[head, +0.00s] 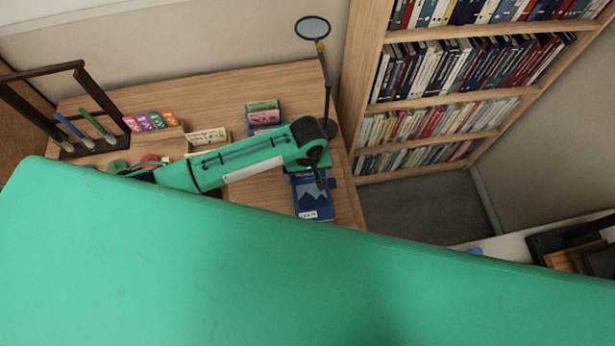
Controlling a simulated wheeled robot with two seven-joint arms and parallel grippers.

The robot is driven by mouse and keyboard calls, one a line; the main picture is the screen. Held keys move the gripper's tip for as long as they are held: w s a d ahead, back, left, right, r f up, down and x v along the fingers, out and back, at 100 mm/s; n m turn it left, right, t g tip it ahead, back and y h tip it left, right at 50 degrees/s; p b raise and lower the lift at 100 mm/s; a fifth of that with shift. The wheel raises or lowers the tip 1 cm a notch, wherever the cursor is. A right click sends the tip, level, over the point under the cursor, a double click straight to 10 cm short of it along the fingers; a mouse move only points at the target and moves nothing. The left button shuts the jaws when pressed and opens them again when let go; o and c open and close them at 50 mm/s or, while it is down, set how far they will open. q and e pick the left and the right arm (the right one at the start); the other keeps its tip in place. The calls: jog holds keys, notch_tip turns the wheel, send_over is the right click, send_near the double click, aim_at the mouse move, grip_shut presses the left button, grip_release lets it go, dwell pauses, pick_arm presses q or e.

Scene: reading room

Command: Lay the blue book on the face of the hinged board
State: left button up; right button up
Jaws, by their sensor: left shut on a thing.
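The blue book (312,202), with a dark mountain picture and a white label on its cover, shows at the right side of the wooden desk. My left gripper (321,181) is at its upper part and shut on it; the fingers cover some of the cover. I cannot tell whether the book touches the desk. At the far right, a dark frame with a brown wooden panel (568,260) is partly cut off by the picture edge and my green body; it may be the hinged board, but I cannot tell. My right gripper is not in view.
The desk (245,187) holds a dark rack (62,110) with pens, coloured blocks (155,121), a card box (207,141), a card holder (263,114) and a magnifier stand (327,95). A tall bookshelf (393,68) stands right. My green body hides the foreground.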

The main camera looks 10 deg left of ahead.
aim_at(308, 175)
pick_arm(q)
notch_tip(308, 175, down, 4)
jog(key=shift+r+p, duration=0.15)
jog(key=shift+p, duration=0.15)
jog(key=o, duration=1)
jog(key=shift+c, duration=0.2)
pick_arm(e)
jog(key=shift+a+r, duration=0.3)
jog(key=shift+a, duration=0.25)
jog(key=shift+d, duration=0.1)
pick_arm(q)
jog(key=shift+r, duration=0.25)
notch_tip(308, 175, up, 10)
jog(key=shift+r+b, duration=0.25)
jog(key=shift+b, duration=0.7)
jog(key=shift+r, duration=0.45)
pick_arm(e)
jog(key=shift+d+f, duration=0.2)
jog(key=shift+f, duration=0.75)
